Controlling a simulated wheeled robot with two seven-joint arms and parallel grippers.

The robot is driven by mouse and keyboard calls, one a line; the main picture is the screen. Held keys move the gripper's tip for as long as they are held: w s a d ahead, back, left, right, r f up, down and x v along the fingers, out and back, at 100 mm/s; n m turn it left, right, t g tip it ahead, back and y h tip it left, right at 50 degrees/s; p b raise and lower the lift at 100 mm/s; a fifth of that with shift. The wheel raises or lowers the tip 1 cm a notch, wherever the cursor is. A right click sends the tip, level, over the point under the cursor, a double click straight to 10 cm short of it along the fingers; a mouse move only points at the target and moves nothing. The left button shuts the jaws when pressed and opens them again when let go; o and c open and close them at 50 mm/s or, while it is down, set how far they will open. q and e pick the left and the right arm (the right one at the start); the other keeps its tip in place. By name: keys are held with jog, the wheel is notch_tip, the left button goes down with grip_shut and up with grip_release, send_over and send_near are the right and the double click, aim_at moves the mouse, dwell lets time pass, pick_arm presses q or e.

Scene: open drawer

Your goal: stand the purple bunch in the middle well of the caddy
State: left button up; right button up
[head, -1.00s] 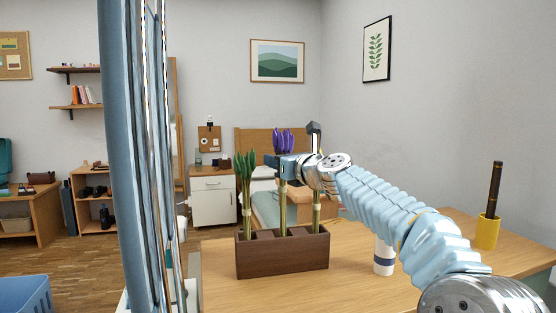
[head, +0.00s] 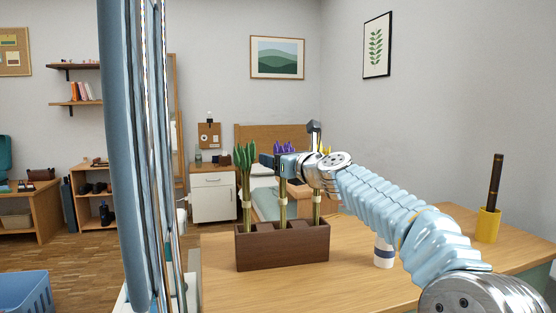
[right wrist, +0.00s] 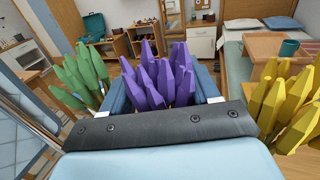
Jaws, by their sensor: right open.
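The dark brown caddy (head: 283,250) stands on the wooden table with its wells in a row. The purple bunch (head: 284,147) is upright, its stems running down into the middle well; its foot is hidden inside. My right gripper (head: 278,163) is at the top of the purple bunch, just under its heads, with its jaws open. In the right wrist view the purple heads (right wrist: 163,78) sit between the spread blue fingers. Whether a finger touches the bunch cannot be told. My left gripper is not in view.
A green bunch (head: 246,170) stands in the left well and a yellow bunch (right wrist: 287,105) in the right well, close on either side of my right gripper. A white cup with a dark band (head: 384,252) and a yellow holder (head: 487,226) are further right. The table front is clear.

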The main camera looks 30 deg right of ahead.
jog(key=shift+s, duration=0.1)
jog(key=s+d, duration=0.1)
jog(key=s, duration=1.2)
jog(key=shift+s, duration=0.3)
dwell(0.3)
